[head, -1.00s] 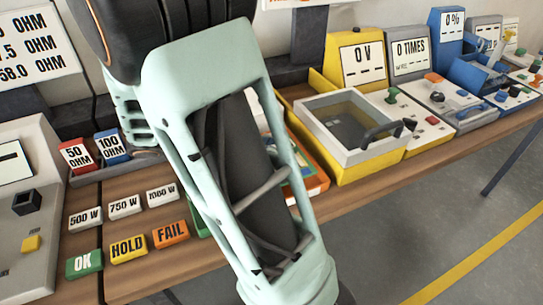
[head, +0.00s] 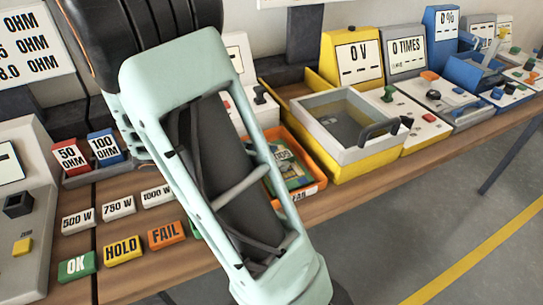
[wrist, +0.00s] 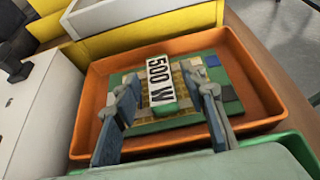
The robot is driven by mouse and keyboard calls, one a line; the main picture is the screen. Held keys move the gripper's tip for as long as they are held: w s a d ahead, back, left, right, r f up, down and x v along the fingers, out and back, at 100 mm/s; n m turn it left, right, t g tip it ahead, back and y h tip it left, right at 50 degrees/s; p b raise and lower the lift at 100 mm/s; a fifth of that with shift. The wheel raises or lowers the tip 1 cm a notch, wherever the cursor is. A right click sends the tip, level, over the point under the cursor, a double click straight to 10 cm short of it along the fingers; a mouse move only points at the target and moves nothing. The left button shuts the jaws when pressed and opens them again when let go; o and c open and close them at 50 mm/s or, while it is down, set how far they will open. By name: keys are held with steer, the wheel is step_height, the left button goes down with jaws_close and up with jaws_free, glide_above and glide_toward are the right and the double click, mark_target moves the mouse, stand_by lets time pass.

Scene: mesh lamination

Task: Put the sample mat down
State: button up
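The sample mat (wrist: 228,92), green with a yellow grid and small coloured squares, lies in the orange tray (wrist: 90,98) in the wrist view. A white tag reading 500 W (wrist: 159,78) is on its middle. My gripper (wrist: 161,80) is over the mat, its two blue-grey fingers wide apart on either side of the tag. I see no clear grip on the mat, and exact fingertip contact is hard to tell. In the head view part of the mat (head: 289,168) shows in the tray (head: 316,187) behind my arm, which hides the gripper.
A yellow station with a grey-framed lid (head: 350,150) stands right of the tray. OK (head: 77,266), HOLD (head: 123,249) and FAIL (head: 166,235) blocks lie on the wooden bench at left. A green edge (wrist: 275,152) lies close in front of the orange tray.

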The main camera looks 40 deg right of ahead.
steer(key=shift+w+a+r, duration=0.1)
steer(key=shift+a+r, duration=0.2)
steer(key=shift+r, duration=0.05)
steer(key=p+v, duration=0.2)
steer(key=v, duration=0.9)
steer(key=shift+a, duration=0.2)
